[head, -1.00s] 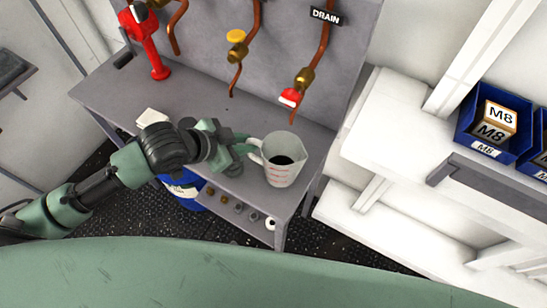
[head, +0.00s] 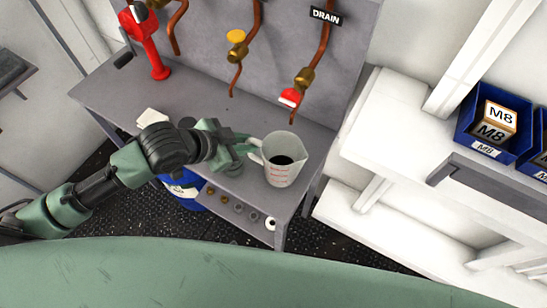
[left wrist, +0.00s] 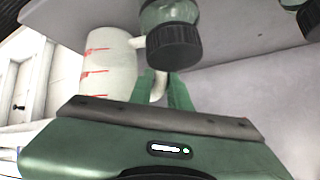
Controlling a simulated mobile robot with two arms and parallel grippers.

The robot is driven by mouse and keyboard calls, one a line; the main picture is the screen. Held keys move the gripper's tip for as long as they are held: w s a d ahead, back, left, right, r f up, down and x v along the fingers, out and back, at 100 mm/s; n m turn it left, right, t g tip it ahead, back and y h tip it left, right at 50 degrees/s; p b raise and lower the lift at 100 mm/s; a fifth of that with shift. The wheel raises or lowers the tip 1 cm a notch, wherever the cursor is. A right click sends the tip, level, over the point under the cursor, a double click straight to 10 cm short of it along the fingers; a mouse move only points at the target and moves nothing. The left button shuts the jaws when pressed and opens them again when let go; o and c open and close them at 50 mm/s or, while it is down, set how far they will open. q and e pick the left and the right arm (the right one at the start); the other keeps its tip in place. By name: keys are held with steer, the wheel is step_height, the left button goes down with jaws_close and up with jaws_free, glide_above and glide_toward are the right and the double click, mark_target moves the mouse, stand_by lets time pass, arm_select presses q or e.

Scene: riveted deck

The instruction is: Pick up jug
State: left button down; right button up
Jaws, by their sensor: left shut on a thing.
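The jug (head: 283,174) is a pale, open measuring jug with red markings and dark contents, near the right front corner of the grey bench (head: 190,98). It is upright or nearly so; I cannot tell whether its base touches the bench top. My left gripper (head: 250,149) reaches in from the left and is shut on the jug's handle. In the left wrist view the jug (left wrist: 106,72) is left of centre, and its handle sits between the green fingers (left wrist: 165,90). My right gripper is not in view.
Copper pipes with a red valve (head: 290,97) and a yellow valve (head: 237,36) hang behind the bench. A red stand (head: 150,45) is at the back left. A white shelf unit (head: 395,125) with blue bins (head: 490,120) stands right. Nuts line the lower shelf.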

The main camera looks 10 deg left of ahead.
arm_select(q)
steer(key=shift+r, duration=0.2)
stand_by(0.3)
steer(key=shift+s+r+b, duration=0.1)
steer(key=shift+b, duration=0.2)
steer(key=shift+a+r, duration=0.1)
steer(key=shift+r, duration=0.6)
step_height(320, 180, up, 5)
steer(key=s+a+p, duration=0.3)
steer(key=s+p, duration=0.1)
steer(key=s, duration=0.5)
steer(key=s+a+p, duration=0.3)
steer(key=s+p, duration=0.2)
steer(key=s, duration=0.4)
steer(key=shift+s+a+p, duration=0.2)
steer(key=shift+a+p, duration=0.05)
steer(key=shift+p, duration=0.05)
steer(key=shift+s, duration=0.1)
stand_by(0.3)
